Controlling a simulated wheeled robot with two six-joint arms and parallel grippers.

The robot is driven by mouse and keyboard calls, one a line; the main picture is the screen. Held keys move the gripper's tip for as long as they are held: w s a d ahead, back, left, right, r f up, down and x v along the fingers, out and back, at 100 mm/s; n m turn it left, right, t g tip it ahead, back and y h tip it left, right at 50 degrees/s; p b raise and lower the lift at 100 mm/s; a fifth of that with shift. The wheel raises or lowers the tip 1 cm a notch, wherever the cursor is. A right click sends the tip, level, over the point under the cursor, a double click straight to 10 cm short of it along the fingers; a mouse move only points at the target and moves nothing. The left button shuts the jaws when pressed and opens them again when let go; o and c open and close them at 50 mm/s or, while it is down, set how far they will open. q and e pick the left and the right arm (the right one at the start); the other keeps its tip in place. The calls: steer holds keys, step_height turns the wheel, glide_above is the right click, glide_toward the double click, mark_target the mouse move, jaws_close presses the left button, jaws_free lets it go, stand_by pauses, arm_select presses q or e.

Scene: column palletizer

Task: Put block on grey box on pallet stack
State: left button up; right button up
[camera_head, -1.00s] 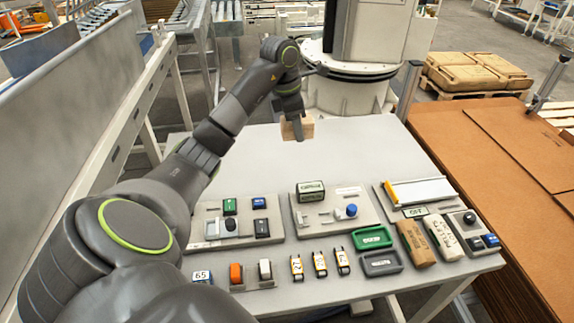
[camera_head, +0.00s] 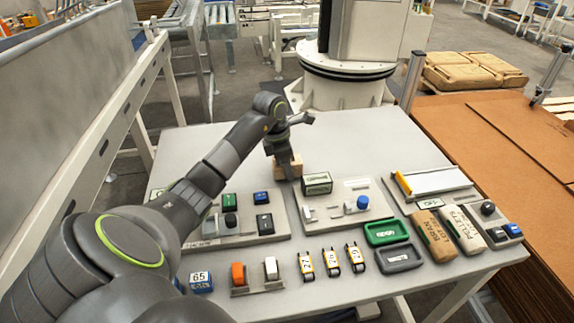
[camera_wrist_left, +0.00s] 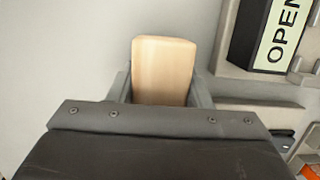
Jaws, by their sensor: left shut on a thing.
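The wooden block (camera_head: 291,170) is light tan and is held between the fingers of my left gripper (camera_head: 283,163), close to the tabletop behind the panels. I cannot tell whether it touches the table. In the left wrist view the block (camera_wrist_left: 163,70) stands out between the two grey fingers, which are shut on it. A pallet stack of brown packages (camera_head: 470,72) stands at the far right, beyond the table. I cannot single out a grey box on it. My right gripper is not in view.
The grey table (camera_head: 365,140) is clear behind the panels. A black and green labelled box (camera_head: 317,183) stands just right of the block. Panels with switches, a green tray (camera_head: 387,232) and a grey tray (camera_head: 400,258) fill the front. Brown cardboard sheets (camera_head: 500,140) lie at right.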

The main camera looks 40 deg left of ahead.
arm_select(q)
steer(key=shift+f, duration=0.4)
steer(key=shift+f+b, duration=0.2)
steer(key=shift+b, duration=0.1)
steer(key=o, duration=1.1)
